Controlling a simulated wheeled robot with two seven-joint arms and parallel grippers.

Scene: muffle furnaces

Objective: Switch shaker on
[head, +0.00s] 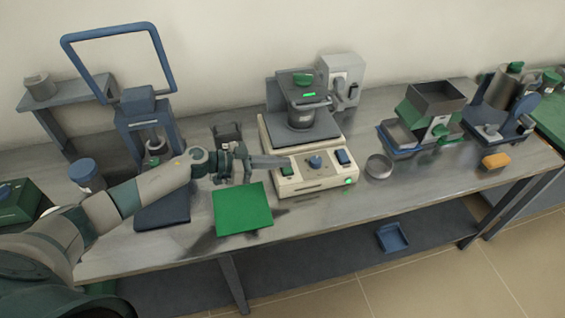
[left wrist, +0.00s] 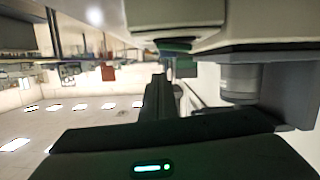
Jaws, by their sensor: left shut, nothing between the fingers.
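The shaker (head: 316,176) is a beige box on the bench with a sloping front panel. The panel has a green switch (head: 286,170) at the left, a blue knob (head: 315,162) in the middle and a dark blue switch (head: 343,157) at the right. A small bright green light (head: 348,181) shows at its lower right. My right gripper is out of view.
A green mat (head: 242,208) lies in front of my left forearm. A blue-framed stand (head: 145,120) is at the left. A round metal dish (head: 379,166) sits right of the shaker, with a sieve-like device (head: 432,105) beyond and an orange block (head: 496,161) near the edge.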

